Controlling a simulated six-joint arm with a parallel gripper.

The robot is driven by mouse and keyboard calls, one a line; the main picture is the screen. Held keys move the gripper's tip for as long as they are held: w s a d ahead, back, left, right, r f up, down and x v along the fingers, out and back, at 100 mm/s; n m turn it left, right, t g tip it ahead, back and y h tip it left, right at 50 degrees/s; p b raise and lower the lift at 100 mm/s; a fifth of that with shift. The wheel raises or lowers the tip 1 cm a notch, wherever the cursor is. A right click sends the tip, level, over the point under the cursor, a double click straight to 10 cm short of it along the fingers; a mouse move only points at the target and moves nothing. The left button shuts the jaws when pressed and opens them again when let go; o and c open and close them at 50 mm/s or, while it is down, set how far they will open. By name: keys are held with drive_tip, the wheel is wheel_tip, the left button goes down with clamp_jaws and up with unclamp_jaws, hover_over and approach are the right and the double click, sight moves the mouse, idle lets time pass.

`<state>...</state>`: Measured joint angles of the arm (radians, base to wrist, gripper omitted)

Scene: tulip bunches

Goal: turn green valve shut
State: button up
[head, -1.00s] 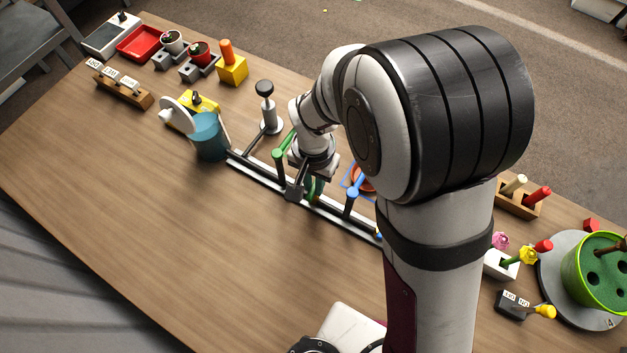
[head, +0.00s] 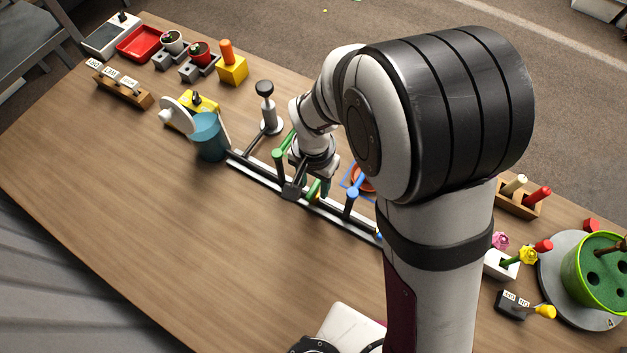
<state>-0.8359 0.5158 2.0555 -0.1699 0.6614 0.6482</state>
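A rail assembly (head: 345,222) of parallel bars runs diagonally across the table's middle. A green lever handle (head: 281,150) on a post stands on it, just left of my wrist. A second green piece (head: 314,188) shows partly beneath my gripper; I cannot tell whether it is another valve handle. A blue lever handle (head: 354,190) stands further right on the rail. My gripper (head: 297,186) points down over the rail between the left green handle and the blue handle. One dark finger shows clearly. The other is mostly hidden, so its opening and any contact are unclear.
An orange-red round thing (head: 365,178) is partly hidden behind my arm. The table's front left (head: 150,220) is clear.

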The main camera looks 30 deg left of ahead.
sight(314, 188)
wheel_tip(314, 188, up, 16)
idle(0.3)
drive_tip(key=shift+f, duration=0.1)
drive_tip(key=d+r+m, duration=0.2)
drive_tip(key=d, duration=1)
drive_tip(key=s+d+f+m+y, duration=0.1)
drive_tip(key=s+d+f+m, duration=0.1)
drive_tip(key=s+d, duration=0.8)
drive_tip(key=shift+s+d+m+y, duration=0.3)
drive_tip(key=shift+s+m+y, duration=0.1)
drive_tip(key=shift+m, duration=0.5)
drive_tip(key=shift+w+f, duration=0.1)
